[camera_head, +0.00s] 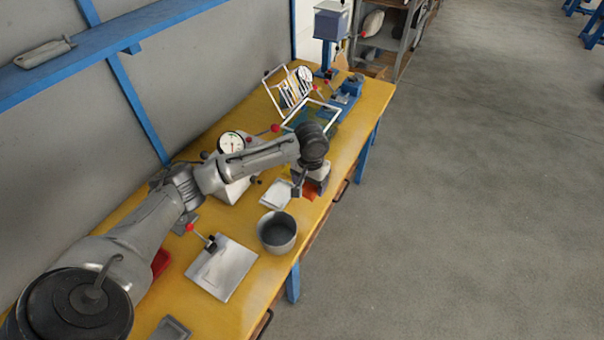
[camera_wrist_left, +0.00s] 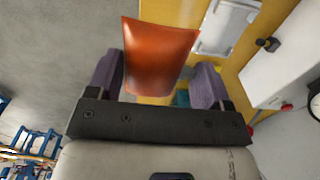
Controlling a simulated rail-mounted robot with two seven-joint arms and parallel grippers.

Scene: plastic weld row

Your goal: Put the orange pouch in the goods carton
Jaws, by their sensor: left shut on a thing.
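The orange pouch (camera_wrist_left: 158,55) is between the two purple-padded fingers of my left gripper (camera_wrist_left: 156,80) in the left wrist view. The gripper is shut on it, and the pouch sticks out beyond the fingers. In the head view my left gripper (camera_head: 307,186) hangs over the right edge of the yellow bench, with a bit of the orange pouch (camera_head: 309,195) showing below. How far the pouch is above the bench I cannot tell. I cannot make out a goods carton in either view. My right gripper is not in view.
A grey round pot (camera_head: 277,232) stands on the yellow bench (camera_head: 195,285) near my left gripper. A white plate (camera_head: 277,195), a flat board (camera_head: 222,268), a dial gauge (camera_head: 231,143) and white frames (camera_head: 290,92) are also on the bench. Open floor lies to the right.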

